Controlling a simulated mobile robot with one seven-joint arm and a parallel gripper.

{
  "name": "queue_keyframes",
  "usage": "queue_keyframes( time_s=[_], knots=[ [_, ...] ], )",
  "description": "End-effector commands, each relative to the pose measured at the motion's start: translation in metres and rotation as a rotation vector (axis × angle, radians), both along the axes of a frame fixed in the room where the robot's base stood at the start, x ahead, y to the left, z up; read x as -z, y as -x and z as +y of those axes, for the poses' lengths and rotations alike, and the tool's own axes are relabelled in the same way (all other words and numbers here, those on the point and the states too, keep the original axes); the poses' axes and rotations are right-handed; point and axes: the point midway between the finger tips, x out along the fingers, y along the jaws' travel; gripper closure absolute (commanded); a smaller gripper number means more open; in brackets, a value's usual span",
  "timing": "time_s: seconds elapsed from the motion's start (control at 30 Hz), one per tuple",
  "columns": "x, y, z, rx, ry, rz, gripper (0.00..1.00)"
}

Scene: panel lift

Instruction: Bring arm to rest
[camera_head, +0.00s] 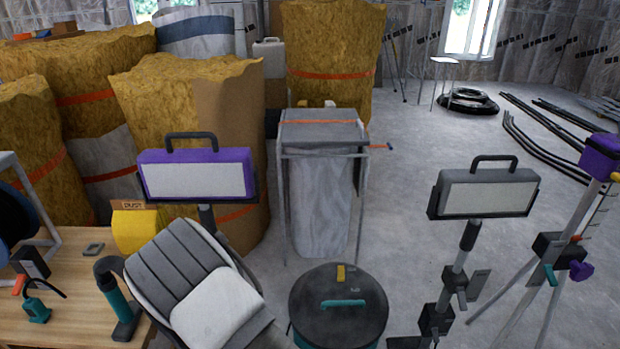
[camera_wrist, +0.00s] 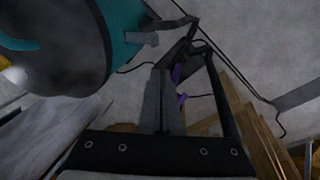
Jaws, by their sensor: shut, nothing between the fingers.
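My gripper (camera_wrist: 161,75) shows in the wrist view. Its dark mount with several bolts runs along the bottom, and its narrow grey fingers reach up the middle. The fingers are together with nothing between them. Below and beyond them lies grey floor, with a dark and teal round body at the upper left, apparently the bin. I cannot pick out my gripper or arm in the head view, so its place relative to the things there is unclear.
In the head view, a lidded bin (camera_head: 338,312) stands at the front centre. A grey seat (camera_head: 180,258), a purple-cased lamp (camera_head: 196,174), a grey lamp (camera_head: 487,193) and a tripod (camera_head: 559,250) stand around it. A workbench (camera_head: 80,335) is at left.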

Motion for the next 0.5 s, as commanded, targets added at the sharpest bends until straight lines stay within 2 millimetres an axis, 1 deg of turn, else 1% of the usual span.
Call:
queue_keyframes(
  time_s=[0.03, 0.1, 0.27, 0.3, 0.5],
  knots=[
    [-0.024, -0.007, -0.004, 0.035, -0.029, 0.000, 1.00],
    [-0.051, -0.014, -0.011, 0.075, -0.061, 0.004, 1.00],
    [-0.112, -0.023, -0.033, 0.158, -0.129, 0.008, 1.00],
    [-0.127, -0.025, -0.039, 0.177, -0.146, 0.007, 1.00],
    [-0.199, -0.026, -0.075, 0.261, -0.224, -0.005, 1.00]
  ],
)
